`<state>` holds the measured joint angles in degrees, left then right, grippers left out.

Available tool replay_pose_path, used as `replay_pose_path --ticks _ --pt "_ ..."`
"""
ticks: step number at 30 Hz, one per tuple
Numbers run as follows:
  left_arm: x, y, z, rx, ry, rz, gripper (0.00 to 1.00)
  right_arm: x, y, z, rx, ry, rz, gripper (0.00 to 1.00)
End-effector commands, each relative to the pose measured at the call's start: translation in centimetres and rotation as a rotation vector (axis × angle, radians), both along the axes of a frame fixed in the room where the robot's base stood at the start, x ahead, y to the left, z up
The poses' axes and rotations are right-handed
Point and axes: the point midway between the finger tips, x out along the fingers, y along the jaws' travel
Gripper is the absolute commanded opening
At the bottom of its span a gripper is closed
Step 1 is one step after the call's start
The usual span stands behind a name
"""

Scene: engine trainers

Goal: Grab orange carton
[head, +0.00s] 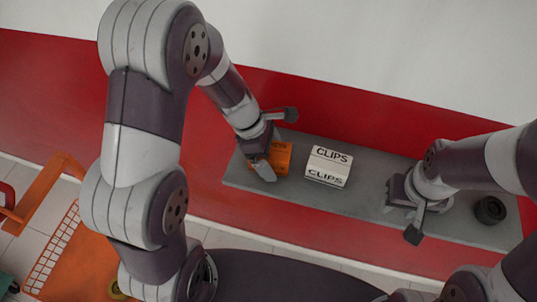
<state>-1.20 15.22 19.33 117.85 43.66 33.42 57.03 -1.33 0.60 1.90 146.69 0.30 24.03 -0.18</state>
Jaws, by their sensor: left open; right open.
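The orange carton (281,157) stands on the grey shelf (370,190) against the red wall, left of a white box. My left gripper (277,143) is open right over it. One finger lies across the carton's near left side and the other is behind it, towards the wall. The fingers and wrist hide the carton's left part. I cannot tell whether a finger touches it. My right gripper (402,212) is open and empty over the right part of the shelf, away from the carton.
The white CLIPS box (328,166) stands close to the right of the carton. A black round part (490,210) lies at the shelf's right end, beside my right arm. The shelf between the CLIPS box and my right gripper is clear. An orange wire-mesh rack (52,250) stands at lower left.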

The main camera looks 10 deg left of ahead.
Motion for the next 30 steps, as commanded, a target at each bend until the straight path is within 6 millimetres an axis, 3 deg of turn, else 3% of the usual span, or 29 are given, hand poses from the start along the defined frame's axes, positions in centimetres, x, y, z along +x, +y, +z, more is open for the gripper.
replay_pose_path --ticks 27,30 --pt "0.03 0.00 -0.48 0.000 -0.001 0.000 0.92 0.00 0.00 -0.19 0.000 0.000 0.000 0.43" --pt "0.02 0.00 -0.48 0.000 -0.001 0.000 0.59 0.00 0.00 -0.19 0.000 0.000 0.000 0.43"
